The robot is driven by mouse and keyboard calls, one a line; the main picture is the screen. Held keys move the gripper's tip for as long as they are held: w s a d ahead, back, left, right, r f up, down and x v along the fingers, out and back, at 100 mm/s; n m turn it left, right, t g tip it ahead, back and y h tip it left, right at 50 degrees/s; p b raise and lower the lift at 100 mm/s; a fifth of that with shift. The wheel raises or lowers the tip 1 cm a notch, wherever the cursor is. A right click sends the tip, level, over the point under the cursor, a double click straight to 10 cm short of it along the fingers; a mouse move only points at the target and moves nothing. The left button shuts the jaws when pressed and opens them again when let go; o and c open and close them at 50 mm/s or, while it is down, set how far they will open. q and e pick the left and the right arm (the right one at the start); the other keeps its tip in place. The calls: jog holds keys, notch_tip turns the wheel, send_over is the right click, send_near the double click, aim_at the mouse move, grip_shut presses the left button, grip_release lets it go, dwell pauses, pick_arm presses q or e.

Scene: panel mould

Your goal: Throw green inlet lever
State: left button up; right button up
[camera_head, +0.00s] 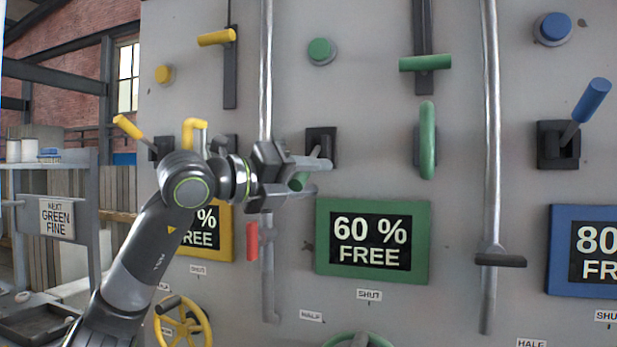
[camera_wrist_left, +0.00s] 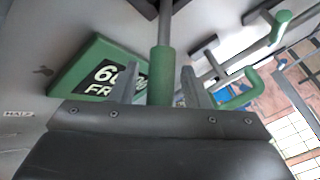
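The green inlet lever (camera_head: 298,182) comes out of a dark square mount (camera_head: 321,143) on the grey panel, above the green "60 % FREE" sign (camera_head: 373,242). It tilts down and to the left, its grip toward me. My left gripper (camera_head: 310,177) reaches in from the left with its fingers around the lever. In the left wrist view the green grip (camera_wrist_left: 162,72) stands between the two fingers of the left gripper (camera_wrist_left: 160,85), with small gaps showing on both sides. The fingers look open. My right gripper is in neither view.
A vertical pipe (camera_head: 266,80) with a red handle (camera_head: 252,241) runs close by my left gripper. A green loop handle (camera_head: 427,140) and a green T-handle (camera_head: 425,63) stand to the right. A yellow lever (camera_head: 128,127) and a blue lever (camera_head: 592,100) flank them.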

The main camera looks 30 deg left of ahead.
pick_arm(q)
grip_shut()
